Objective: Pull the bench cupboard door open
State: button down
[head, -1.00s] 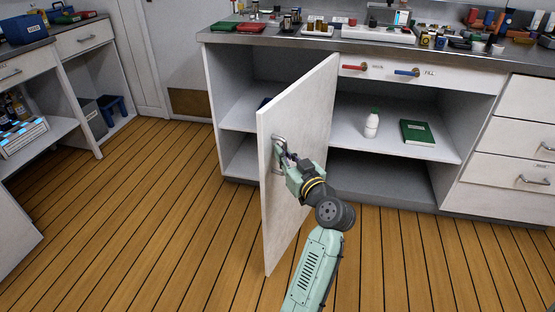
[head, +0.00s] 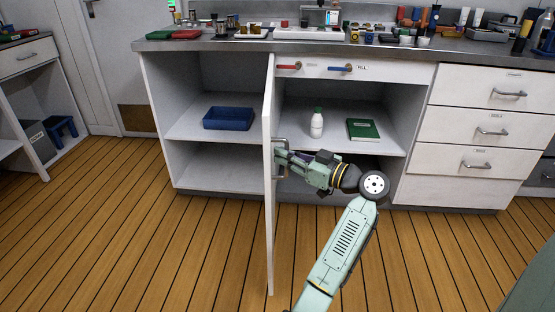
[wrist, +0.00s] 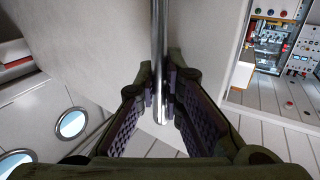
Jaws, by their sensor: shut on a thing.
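The bench cupboard door (head: 269,220) stands wide open, seen nearly edge-on in the head view, sticking out from the cupboard front toward me. Its metal bar handle (head: 279,145) is on the door's right face. My gripper (head: 283,158) is at the handle, to the right of the door. In the wrist view the handle bar (wrist: 160,50) runs between the two ridged fingers of my gripper (wrist: 161,100), which are shut on it. The door face (wrist: 90,45) fills much of that view.
Inside the open cupboard are a blue tray (head: 228,118), a white bottle (head: 317,124) and a green book (head: 362,129). A drawer unit (head: 475,125) stands right of it. The worktop (head: 200,44) above holds many small items. The wooden floor (head: 130,230) left of the door is clear.

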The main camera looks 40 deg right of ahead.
jog(key=shift+s+d+f, duration=0.1)
jog(key=shift+s+d, duration=0.25)
jog(key=shift+d, duration=0.1)
jog(key=c, duration=1.7)
grip_release()
jog(key=v, duration=1.2)
jog(key=shift+d, duration=0.1)
